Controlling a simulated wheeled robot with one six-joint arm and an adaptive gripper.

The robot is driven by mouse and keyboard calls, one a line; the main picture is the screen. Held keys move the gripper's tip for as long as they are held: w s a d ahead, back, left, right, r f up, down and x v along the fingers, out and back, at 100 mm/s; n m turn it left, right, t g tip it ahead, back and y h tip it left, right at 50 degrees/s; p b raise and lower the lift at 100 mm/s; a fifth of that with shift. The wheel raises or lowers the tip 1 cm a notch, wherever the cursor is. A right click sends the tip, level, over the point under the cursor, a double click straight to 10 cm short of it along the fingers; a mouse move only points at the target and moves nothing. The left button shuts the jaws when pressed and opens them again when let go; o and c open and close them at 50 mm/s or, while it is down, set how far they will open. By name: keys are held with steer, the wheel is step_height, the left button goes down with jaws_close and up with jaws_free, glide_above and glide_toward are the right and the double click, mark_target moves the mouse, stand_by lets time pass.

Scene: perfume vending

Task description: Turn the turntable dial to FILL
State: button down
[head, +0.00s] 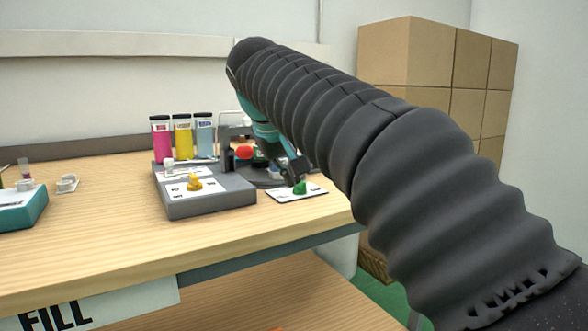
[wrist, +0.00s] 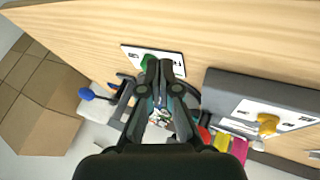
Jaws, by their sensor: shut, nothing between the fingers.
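A green dial knob (head: 300,187) stands on a small white labelled plate (head: 312,194) at the right of the table. The plate's labels are too small to read. My gripper (head: 291,179) is shut and empty, with its fingertips close to the green knob. In the wrist view the fingertips (wrist: 160,68) lie just beside the green knob (wrist: 147,61) and partly cover it; I cannot tell whether they touch. A dark round turntable (head: 262,182) sits behind the plate, mostly hidden by my arm.
A grey dispenser (head: 212,203) with a yellow knob (head: 194,183) and pink, yellow and blue bottles (head: 182,137) stands left of the plate. A red knob (head: 244,152) is behind. A teal box (head: 22,210) is far left. The front table strip is clear.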

mark_target(296, 191)
steer(key=w+a+r, duration=0.2)
steer(key=a+r, duration=0.1)
steer(key=a, duration=0.2)
steer(key=b+x, duration=0.1)
steer(key=x, duration=0.8)
steer(key=shift+a+f, duration=0.1)
steer(key=w+d, duration=0.2)
steer(key=shift+d+f, duration=0.15)
steer(key=shift+d, duration=0.15)
steer(key=shift+w+d+b, duration=0.25)
steer(key=shift+d+b, duration=0.05)
steer(key=shift+d, duration=0.1)
steer(key=shift+n, duration=0.3)
